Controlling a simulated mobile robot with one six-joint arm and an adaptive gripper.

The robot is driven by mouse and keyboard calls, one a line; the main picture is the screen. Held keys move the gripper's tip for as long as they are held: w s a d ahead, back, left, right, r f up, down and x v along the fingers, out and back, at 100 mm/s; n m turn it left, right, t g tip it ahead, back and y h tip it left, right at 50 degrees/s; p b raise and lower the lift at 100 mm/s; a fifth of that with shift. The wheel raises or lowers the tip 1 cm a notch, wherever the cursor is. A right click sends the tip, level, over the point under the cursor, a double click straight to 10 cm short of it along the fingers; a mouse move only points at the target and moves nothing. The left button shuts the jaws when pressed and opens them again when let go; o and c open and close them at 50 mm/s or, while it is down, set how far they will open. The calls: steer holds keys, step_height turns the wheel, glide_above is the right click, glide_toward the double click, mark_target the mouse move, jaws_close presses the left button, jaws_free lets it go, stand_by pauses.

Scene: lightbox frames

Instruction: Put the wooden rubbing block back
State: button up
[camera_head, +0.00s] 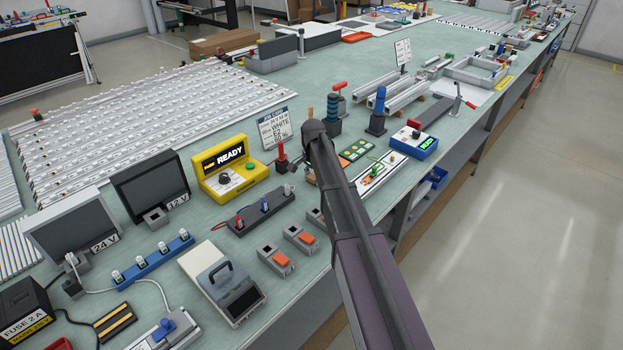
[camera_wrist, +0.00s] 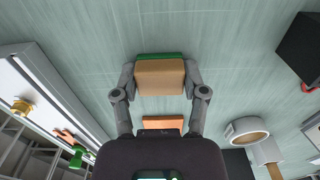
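The wooden rubbing block (camera_wrist: 160,80), tan with a green strip along its far edge, sits between the two fingers of my gripper (camera_wrist: 160,83) in the wrist view. The fingers press against its left and right sides, and pale green surface shows beyond it. I cannot tell how high it is above that surface. A smaller orange-tan piece (camera_wrist: 162,123) shows nearer the palm between the fingers; I cannot tell what it is. In the head view my own arm hides the gripper and the block.
In the wrist view, a pale ring-shaped thing (camera_wrist: 246,130) and a dark box (camera_wrist: 300,48) lie right, and a long pale rail (camera_wrist: 50,85) left. The head view shows a crowded bench: a yellow READY box (camera_head: 232,167), a white sign (camera_head: 275,128) and a blue tester (camera_head: 414,142).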

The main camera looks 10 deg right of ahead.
mark_target(313, 177)
steer(key=o, duration=0.3)
steer(key=shift+o, duration=0.2)
steer(key=shift+r, duration=0.15)
step_height(313, 177, up, 12)
steer(key=p, duration=1.2)
stand_by(0.7)
steer(key=s+n, duration=1)
steer(key=s, duration=1.9)
steer(key=shift+a+n, duration=0.15)
steer(key=shift+n, duration=0.25)
